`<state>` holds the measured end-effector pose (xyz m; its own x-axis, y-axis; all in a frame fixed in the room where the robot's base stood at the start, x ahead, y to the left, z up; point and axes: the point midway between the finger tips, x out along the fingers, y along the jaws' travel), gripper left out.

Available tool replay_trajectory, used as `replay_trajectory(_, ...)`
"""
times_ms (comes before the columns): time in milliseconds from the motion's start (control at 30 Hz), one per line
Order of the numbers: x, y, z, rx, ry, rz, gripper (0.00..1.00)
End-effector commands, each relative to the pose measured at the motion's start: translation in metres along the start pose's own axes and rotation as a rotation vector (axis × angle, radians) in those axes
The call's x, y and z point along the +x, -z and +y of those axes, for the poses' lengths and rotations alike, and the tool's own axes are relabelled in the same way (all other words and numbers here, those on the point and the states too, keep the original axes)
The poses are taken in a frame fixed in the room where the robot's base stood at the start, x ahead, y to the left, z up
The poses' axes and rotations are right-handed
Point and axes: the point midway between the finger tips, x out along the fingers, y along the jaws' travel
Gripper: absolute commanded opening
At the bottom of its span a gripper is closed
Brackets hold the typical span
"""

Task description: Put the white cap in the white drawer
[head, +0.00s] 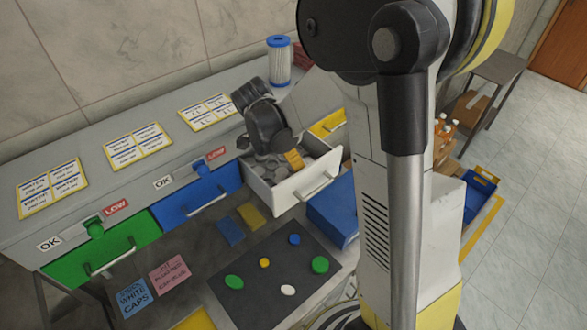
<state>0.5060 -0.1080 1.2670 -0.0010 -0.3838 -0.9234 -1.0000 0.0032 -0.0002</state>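A white cap (288,291) lies on a dark mat (252,306) on the near worktop. The white drawer (296,190) is pulled open at the counter's right part. Several pale, rounded pieces lie inside it. My gripper (281,154) is at the open drawer, over its inside and behind its front panel, apart from the white cap on the mat. A yellow-orange piece (293,159) shows right at the gripper's lower end; I cannot tell whether it is held or part of the gripper. The fingertips are not clearly visible.
A green drawer (80,262) and a blue drawer (180,212) sit left of the white one; a yellow drawer (328,125) is to its right. Green, yellow and blue caps lie around the white cap. A blue-lidded jar (279,62) stands on the counter. My column blocks the right side.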

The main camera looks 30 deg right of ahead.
Motion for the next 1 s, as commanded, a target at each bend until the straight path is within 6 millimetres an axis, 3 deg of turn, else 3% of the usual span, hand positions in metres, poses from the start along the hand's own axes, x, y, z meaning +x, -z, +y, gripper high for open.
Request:
replay_trajectory(300, 0.034, -0.014, 0.000, 0.000, 0.000, 0.000, 0.26)
replay_trajectory(667, 0.038, -0.016, 0.000, 0.000, 0.000, 0.000, 0.26)
replay_trajectory(700, 0.037, -0.015, 0.000, 0.000, 0.000, 0.000, 0.43)
replay_trajectory(1000, 0.035, -0.015, 0.000, 0.000, 0.000, 0.000, 0.43)
